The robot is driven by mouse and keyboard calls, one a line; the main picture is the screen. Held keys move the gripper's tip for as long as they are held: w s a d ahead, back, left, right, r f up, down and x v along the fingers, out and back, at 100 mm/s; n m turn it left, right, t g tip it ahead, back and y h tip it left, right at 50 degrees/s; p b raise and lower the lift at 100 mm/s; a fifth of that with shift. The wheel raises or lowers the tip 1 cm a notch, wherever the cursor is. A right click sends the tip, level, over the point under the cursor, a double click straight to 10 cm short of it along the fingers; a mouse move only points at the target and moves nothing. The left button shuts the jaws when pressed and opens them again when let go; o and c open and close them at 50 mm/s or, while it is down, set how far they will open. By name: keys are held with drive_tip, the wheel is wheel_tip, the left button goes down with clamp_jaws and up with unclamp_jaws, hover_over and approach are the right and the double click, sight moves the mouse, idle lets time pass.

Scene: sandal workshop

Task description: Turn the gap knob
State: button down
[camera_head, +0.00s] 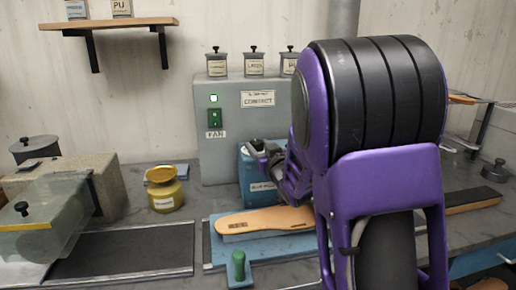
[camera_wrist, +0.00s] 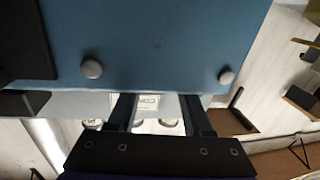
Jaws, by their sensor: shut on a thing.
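A blue machine box (camera_head: 246,172) with a white label stands at the back of the bench, partly hidden by my purple arm. Its blue face with two round grey bolt heads fills the top of the wrist view (camera_wrist: 155,45). My gripper (camera_head: 262,150) is at the top of this box. In the wrist view my two dark fingers (camera_wrist: 160,103) reach to the edge of the blue face, a gap between them. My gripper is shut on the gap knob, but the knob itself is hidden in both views.
A grey control cabinet (camera_head: 222,160) with a green switch and jars on top stands behind. A tan sole (camera_head: 265,220) lies on a blue board, with a green-handled tool (camera_head: 239,266) in front. A yellow pot (camera_head: 163,190) stands left.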

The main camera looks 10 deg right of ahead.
drive_tip(key=shift+r, duration=0.1)
idle(0.4)
drive_tip(key=shift+c, duration=1.6)
unclamp_jaws()
